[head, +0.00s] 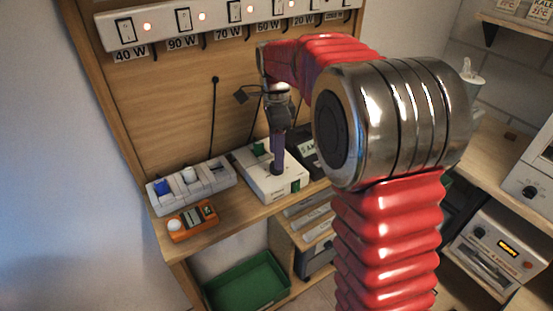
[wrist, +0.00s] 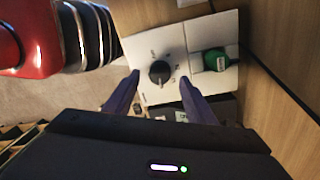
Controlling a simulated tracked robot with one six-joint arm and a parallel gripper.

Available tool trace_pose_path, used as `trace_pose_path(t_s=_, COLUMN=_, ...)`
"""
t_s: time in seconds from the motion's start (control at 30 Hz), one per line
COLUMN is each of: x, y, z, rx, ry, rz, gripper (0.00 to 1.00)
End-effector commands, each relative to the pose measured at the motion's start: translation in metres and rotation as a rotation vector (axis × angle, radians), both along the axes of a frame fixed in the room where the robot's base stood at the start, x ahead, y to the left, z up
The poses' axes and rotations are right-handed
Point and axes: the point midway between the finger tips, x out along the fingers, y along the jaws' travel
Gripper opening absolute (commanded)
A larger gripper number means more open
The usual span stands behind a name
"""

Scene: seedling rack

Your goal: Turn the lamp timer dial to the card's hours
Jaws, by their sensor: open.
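The lamp timer is a white box (head: 262,187) on the wooden shelf, under the arm in the head view. Its face (wrist: 147,48) fills the middle of the wrist view, with a black round dial (wrist: 160,72) and printed marks around it. A green plug (wrist: 215,60) sits beside the dial. My gripper (head: 277,168) points down over the box. In the wrist view its two purple fingers (wrist: 160,82) are open, one on each side of the dial; I cannot tell whether they touch it. A dark card stand (head: 308,148) is right of the box, partly hidden by the arm, its writing unclear.
A grey socket strip (head: 212,180) with a blue and a white plug lies left of the timer. An orange device (head: 191,221) sits in front of it. Labelled switches (head: 183,18) line the top of the back board. A green tray (head: 247,283) is below the shelf.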

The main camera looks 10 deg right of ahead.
Motion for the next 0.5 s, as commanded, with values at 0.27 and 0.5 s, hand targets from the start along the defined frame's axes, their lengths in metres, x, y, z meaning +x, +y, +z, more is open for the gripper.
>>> trace_pose_path(t_s=0.27, x=0.003, y=0.0, z=0.049, rx=0.0, ry=-0.002, rz=0.0, gripper=0.5)
trace_pose_path(t_s=0.5, x=0.005, y=0.0, z=0.087, rx=0.0, ry=0.001, rz=0.0, gripper=0.5)
